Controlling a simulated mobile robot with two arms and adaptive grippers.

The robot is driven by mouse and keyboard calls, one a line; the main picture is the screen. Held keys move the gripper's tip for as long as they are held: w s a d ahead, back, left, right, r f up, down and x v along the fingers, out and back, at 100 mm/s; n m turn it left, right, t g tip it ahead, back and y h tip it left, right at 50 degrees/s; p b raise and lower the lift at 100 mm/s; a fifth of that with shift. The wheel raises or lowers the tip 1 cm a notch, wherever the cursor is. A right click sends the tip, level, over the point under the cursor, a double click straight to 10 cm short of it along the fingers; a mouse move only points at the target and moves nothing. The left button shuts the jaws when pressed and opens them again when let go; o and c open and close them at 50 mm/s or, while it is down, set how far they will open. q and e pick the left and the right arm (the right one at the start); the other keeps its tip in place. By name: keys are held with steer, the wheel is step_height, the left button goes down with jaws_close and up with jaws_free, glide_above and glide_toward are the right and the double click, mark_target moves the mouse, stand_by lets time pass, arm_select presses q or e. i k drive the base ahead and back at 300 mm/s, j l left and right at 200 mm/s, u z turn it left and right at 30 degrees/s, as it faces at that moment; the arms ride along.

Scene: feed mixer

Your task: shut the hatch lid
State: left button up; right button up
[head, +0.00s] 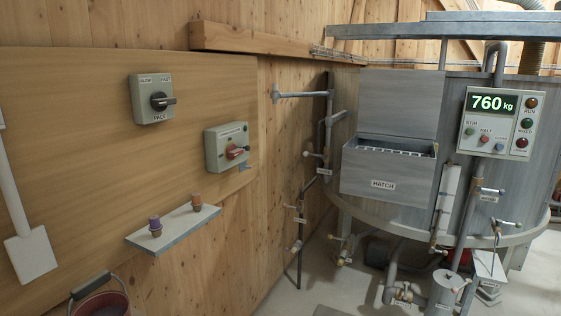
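The hatch (383,185) is a grey metal box on the side of the mixer drum, labelled HATCH. Its lid (400,103) stands raised and upright behind the opening. A row of pale bars (393,149) shows inside the open top. Neither of my grippers is in the head view.
A control panel (499,123) reading 760 kg is right of the hatch. Pipes and valves (326,120) stand close to its left. A wall board at left carries two switch boxes, a small shelf (173,230) and a white paddle. Open floor lies in front.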

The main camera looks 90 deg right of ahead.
mark_target(394, 103)
steer(key=k+z, duration=0.1)
steer(key=z, duration=0.3)
steer(key=k+l+z, duration=0.1)
steer(key=z, duration=0.3)
steer(key=l+z, duration=0.2)
steer(key=z, duration=0.2)
steer(key=k+l+z, duration=0.1)
steer(key=z, duration=0.3)
steer(key=l+z, duration=0.25)
steer(key=z, duration=0.15)
steer(key=l+z, duration=0.25)
steer(key=l, duration=0.4)
steer(key=l+z, duration=0.25)
steer(key=l, duration=0.4)
steer(key=i+l+z, duration=0.1)
steer(key=l+z, duration=0.15)
steer(key=l, duration=0.4)
steer(key=i+l, duration=0.2)
